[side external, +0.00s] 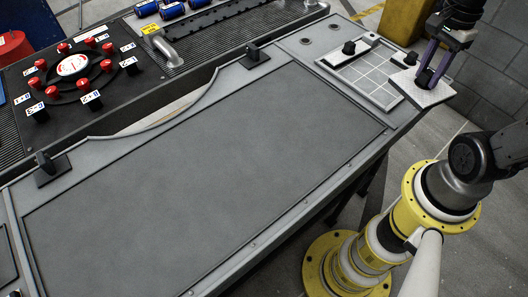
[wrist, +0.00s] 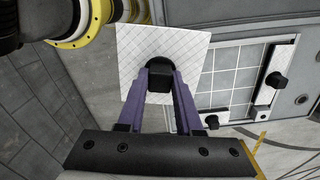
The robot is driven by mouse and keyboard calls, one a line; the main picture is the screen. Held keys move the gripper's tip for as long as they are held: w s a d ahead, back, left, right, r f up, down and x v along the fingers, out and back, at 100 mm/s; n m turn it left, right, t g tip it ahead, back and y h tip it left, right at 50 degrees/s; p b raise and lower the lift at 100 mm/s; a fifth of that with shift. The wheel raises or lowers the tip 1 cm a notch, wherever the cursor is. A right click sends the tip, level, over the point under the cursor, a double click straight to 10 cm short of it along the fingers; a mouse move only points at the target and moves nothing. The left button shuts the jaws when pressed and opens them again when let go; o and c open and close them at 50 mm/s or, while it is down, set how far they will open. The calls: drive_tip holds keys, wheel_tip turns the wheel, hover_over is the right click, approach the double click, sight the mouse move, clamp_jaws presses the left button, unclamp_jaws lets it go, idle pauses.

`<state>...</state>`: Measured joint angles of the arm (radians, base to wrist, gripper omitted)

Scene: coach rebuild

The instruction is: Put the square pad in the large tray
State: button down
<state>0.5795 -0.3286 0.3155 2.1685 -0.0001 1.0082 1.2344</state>
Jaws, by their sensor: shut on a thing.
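The square pad (side external: 436,96) is white and quilted with a black knob on top; it also shows in the wrist view (wrist: 190,45). My gripper (side external: 424,82) is shut on its knob, with the purple fingers around it in the wrist view (wrist: 160,78). The pad is held at the bench's right end, just right of the grey gridded tray (side external: 362,76), which looks like the large tray. In the side view the pad overlaps the tray's right corner. The tray's grid is mostly bare in the wrist view (wrist: 232,68).
A long white pad with a black knob (side external: 345,52) lies along the tray's far left edge. A smaller knobbed pad (side external: 407,62) lies at its far right side. The wide dark bench panel (side external: 200,150) is clear. A red-knobbed dial board (side external: 75,68) stands far left.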

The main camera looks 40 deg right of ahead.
drive_tip(key=s+a+n, duration=0.2)
drive_tip(key=a, duration=1.1)
drive_tip(key=shift+a+r+n, duration=0.2)
drive_tip(key=shift+a+n, duration=0.15)
drive_tip(key=shift+n, duration=0.05)
drive_tip(key=w+f, duration=0.3)
drive_tip(key=w, duration=0.1)
drive_tip(key=w+a+f, duration=0.1)
drive_tip(key=w+f, duration=0.2)
drive_tip(key=w, duration=0.2)
drive_tip(key=w+f, duration=0.3)
drive_tip(key=w, duration=0.1)
drive_tip(key=shift+w+a+f, duration=0.15)
drive_tip(key=shift+w+f, duration=0.05)
drive_tip(key=shift+f, duration=0.15)
drive_tip(key=shift+w+f, duration=0.1)
drive_tip(key=shift+f, duration=1.55)
drive_tip(key=shift+f, duration=0.1)
drive_tip(key=c, duration=0.6)
unclamp_jaws()
